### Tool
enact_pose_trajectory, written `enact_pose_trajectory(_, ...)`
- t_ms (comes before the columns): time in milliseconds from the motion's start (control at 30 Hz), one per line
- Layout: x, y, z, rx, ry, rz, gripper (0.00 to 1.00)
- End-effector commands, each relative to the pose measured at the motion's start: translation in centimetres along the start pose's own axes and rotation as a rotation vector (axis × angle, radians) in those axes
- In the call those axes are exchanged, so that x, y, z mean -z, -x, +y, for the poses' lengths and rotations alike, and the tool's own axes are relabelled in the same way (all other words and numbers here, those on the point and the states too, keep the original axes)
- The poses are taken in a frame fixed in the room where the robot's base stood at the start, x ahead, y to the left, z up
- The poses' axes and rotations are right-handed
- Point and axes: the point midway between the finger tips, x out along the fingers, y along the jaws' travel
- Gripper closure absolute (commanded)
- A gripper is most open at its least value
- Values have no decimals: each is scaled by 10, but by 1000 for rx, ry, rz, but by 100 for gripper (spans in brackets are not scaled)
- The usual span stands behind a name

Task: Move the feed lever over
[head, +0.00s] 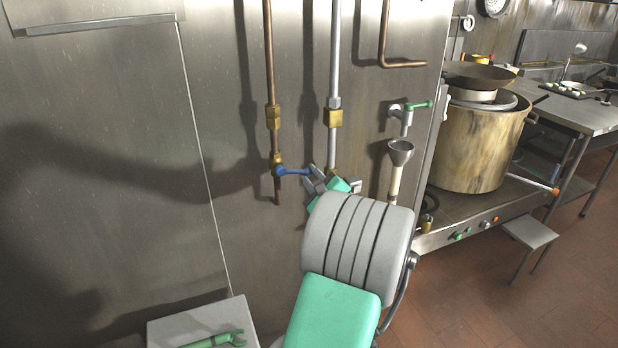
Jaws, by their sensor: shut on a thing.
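A blue lever (291,171) sits on a brass valve (277,160) low on the copper pipe (268,60) on the steel wall. It points to the right, about level. My gripper (314,178) is shut on the lever's right end, in front of the grey pipe. My wrist and arm come up from below and hide part of the grey pipe's lower fitting.
A grey pipe (335,50) with a brass fitting runs down just right of the lever. Further right are a green-handled tap (418,105) and a funnel (400,152). A large pot (470,150) stands on the stove. A green wrench (220,340) lies on a grey surface (180,328) at lower left.

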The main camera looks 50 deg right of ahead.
Motion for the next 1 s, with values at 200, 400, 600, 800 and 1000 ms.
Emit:
enact_pose_trajectory(200,-1,-1,3,-7,-3,-3,99)
enact_pose_trajectory(400,2,-1,11,-9,-4,-4,99)
enact_pose_trajectory(600,7,0,24,-8,-3,-3,99)
enact_pose_trajectory(800,8,0,25,-6,-2,-1,99)
enact_pose_trajectory(1000,9,0,25,-5,-2,1,100)
